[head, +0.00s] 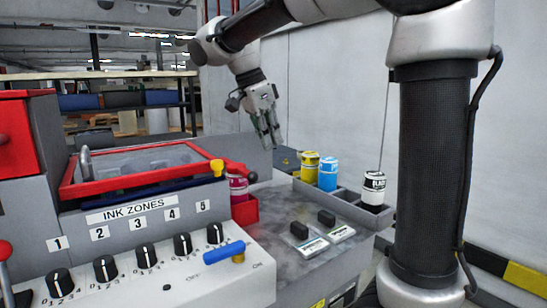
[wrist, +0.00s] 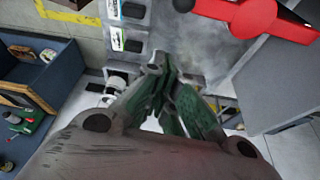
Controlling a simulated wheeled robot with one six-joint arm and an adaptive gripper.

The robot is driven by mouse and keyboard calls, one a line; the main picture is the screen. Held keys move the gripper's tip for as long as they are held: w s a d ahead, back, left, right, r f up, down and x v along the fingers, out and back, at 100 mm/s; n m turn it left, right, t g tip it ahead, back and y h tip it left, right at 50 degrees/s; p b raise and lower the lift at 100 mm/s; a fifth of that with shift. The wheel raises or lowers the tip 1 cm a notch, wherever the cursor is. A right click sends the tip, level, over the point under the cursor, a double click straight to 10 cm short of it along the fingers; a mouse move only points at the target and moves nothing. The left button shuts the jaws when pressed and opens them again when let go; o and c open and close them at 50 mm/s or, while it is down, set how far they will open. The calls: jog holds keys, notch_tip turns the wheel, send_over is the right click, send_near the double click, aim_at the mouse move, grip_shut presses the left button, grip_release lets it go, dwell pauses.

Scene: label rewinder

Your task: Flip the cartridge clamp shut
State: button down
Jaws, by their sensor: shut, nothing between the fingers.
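The red cartridge clamp (head: 238,169) shows in the head view at the machine's right end, its arm slanting down to a round knob. A magenta cartridge (head: 238,187) stands below it in a red holder (head: 246,211). I cannot tell whether the clamp touches the cartridge. My gripper (head: 270,147) is shut and empty, pointing down above and to the right of the clamp in the picture, apart from it. In the wrist view my fingertips (wrist: 160,65) are together, and a red part (wrist: 255,18), probably the clamp, shows at the top right.
Yellow (head: 309,168), blue (head: 328,174) and black-and-white (head: 374,188) cartridges stand in a grey tray (head: 345,209) to the right. A blue-handled lever (head: 223,254) and several knobs sit on the front panel. A red-framed lid (head: 140,172) lies left of the clamp.

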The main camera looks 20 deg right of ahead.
jog(key=shift+v, duration=2)
jog(key=s+f+n+y, duration=0.25)
jog(key=f+n, duration=0.55)
jog(key=n, duration=0.6)
jog(key=s+d+f+n+t, duration=0.1)
jog(key=s+d+f+t, duration=0.1)
jog(key=s+d, duration=0.3)
jog(key=s+d+f+n+t+y, duration=0.1)
jog(key=s+d+f, duration=0.3)
jog(key=s, duration=0.9)
jog(key=shift+d+f+n+t, duration=0.4)
jog(key=shift+d+n+t, duration=0.1)
jog(key=shift+d, duration=0.25)
